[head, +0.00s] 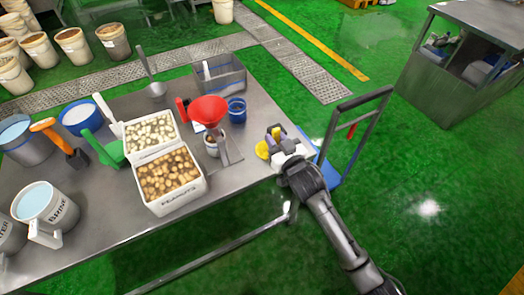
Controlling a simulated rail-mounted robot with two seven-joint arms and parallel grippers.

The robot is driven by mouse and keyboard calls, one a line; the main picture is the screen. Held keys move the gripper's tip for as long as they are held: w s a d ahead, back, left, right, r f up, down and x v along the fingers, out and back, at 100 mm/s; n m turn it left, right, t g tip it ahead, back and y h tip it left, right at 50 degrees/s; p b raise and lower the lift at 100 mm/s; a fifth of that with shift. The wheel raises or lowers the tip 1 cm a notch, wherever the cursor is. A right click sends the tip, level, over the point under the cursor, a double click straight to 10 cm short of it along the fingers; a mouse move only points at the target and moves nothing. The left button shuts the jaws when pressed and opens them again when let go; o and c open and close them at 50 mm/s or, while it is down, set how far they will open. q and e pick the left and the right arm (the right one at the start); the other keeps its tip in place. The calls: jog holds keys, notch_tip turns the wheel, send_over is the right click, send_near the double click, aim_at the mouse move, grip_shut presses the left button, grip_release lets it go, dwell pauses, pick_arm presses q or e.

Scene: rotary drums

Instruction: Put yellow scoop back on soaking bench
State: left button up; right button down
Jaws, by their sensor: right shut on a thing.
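The yellow scoop (262,150) shows at the right end of the grey metal bench (240,172). My right gripper (274,143) reaches in from the lower right and is shut on the scoop; its fingers hide part of it. A second bit of yellow shows between the fingers. I cannot tell whether the scoop touches the bench top or is just above it. My left gripper is not in view.
A red funnel (208,109) on a stand and a blue cup (237,110) are left of my right gripper. A white peanut box (180,201) stands mid-bench. A blue-based trolley (329,172) stands close to the bench's right end. Bare bench lies in front of the funnel.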

aim_at(263, 159)
jog(key=shift+w+a+f+b, duration=0.35)
jog(key=shift+a+f, duration=0.25)
jog(key=shift+f, duration=0.5)
jog(key=shift+w+a+f+b, duration=0.3)
jog(key=shift+a+f, duration=0.3)
jog(key=shift+f, duration=0.45)
jog(key=shift+w+a+f+b, duration=0.35)
jog(key=shift+a+f, duration=0.25)
jog(key=shift+f, duration=0.5)
jog(key=shift+f, duration=0.2)
jog(key=c, duration=0.9)
grip_release()
jog(key=shift+c, duration=0.2)
